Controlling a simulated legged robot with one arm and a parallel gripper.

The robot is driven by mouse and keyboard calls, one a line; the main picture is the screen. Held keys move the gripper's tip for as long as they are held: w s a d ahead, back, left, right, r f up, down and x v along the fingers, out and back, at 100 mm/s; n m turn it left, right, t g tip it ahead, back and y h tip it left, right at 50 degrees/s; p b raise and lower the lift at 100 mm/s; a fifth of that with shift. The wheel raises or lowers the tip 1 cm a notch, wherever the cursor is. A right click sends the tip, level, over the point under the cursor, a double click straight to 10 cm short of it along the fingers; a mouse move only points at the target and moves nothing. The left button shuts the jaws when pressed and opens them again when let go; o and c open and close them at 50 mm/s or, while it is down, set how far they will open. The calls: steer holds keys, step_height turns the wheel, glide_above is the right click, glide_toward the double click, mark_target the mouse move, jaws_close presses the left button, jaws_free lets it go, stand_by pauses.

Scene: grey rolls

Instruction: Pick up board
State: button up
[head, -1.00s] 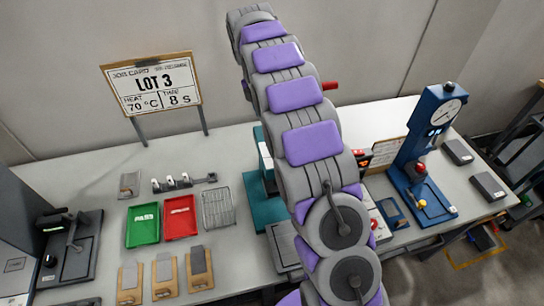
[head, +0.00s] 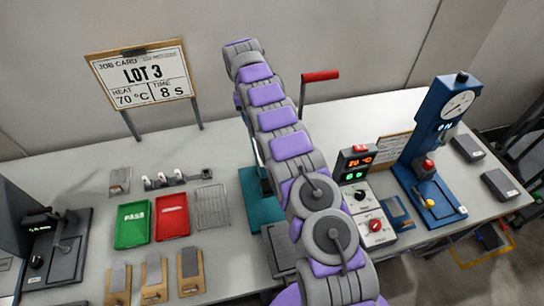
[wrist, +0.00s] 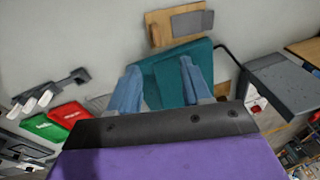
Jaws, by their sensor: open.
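Three tan boards, each with a grey piece on top, lie at the front left of the bench in the head view: left (head: 118,282), middle (head: 154,280) and right (head: 191,270). In the wrist view a tan board with a grey patch (wrist: 180,26) shows beyond a teal plate (wrist: 170,72). I cannot tell whether it is one of those three. My gripper (wrist: 160,78) is open, its two bluish fingers apart over the teal plate with nothing seen between them. In the head view my arm hides the gripper.
Green (head: 133,223) and red (head: 171,215) trays and a wire rack (head: 211,207) stand behind the boards. A teal press (head: 262,212) with a red handle (head: 320,76), a control box (head: 355,165) and a blue gauge stand (head: 432,135) are to the right.

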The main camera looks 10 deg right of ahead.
steer(key=f+b, duration=0.1)
steer(key=f, duration=0.2)
steer(key=s+f+b, duration=0.1)
steer(key=f, duration=0.6)
steer(key=shift+s+d+b, duration=0.15)
steer(key=shift+d+b, duration=0.15)
steer(key=shift+b, duration=0.1)
steer(key=shift+d+f, duration=0.15)
steer(key=shift+f, duration=0.35)
steer(key=shift+s+f+b, duration=0.1)
steer(key=shift+f+b, duration=0.25)
steer(key=shift+f, duration=0.05)
steer(key=f, duration=0.1)
steer(key=f+b, duration=0.1)
steer(key=f, duration=0.1)
steer(key=shift+s+f+b, duration=0.3)
steer(key=shift+f, duration=0.45)
steer(key=shift+d+r, duration=0.1)
jaws_close()
